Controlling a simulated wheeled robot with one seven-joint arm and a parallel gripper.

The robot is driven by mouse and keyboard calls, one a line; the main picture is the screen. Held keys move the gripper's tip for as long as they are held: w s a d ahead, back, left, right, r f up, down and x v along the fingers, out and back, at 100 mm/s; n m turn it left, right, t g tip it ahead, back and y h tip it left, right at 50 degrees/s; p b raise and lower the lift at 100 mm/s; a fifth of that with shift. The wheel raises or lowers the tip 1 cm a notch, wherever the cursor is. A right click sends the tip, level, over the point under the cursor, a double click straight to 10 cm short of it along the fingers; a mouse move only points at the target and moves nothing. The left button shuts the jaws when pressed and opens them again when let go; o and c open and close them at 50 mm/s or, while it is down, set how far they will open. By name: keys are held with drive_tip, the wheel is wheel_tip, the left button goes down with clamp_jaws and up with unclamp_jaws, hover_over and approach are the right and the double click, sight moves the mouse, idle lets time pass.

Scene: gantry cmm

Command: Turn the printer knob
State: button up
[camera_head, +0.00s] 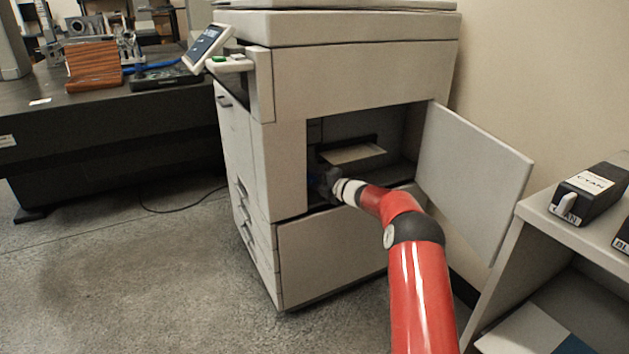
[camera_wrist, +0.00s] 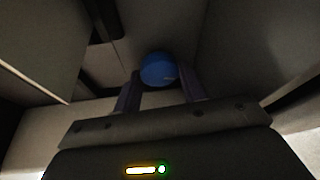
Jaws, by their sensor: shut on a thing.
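The printer (camera_head: 340,75) is a large light-grey machine in the middle of the head view, with its side door (camera_head: 475,180) swung open to the right. The knob (camera_wrist: 158,69) is a round blue piece inside the dark opening, seen in the wrist view between my fingertips. My gripper (camera_wrist: 158,80) is shut on the knob, one finger on each side. In the head view my gripper (camera_head: 325,183) reaches into the left part of the opening, and it mostly hides the knob there.
A sheet of paper (camera_head: 352,153) sits in a slot inside the opening. A shelf (camera_head: 535,225) with a black cartridge (camera_head: 590,195) stands at the right. A dark bench (camera_head: 110,125) stands at the left. The floor in front of the printer is clear.

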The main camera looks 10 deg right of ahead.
drive_tip(key=shift+m, duration=0.3)
idle(0.4)
drive_tip(key=o, duration=1)
drive_tip(key=shift+b+v, duration=0.4)
drive_tip(key=shift+v, duration=3.5)
drive_tip(key=shift+f, duration=0.1)
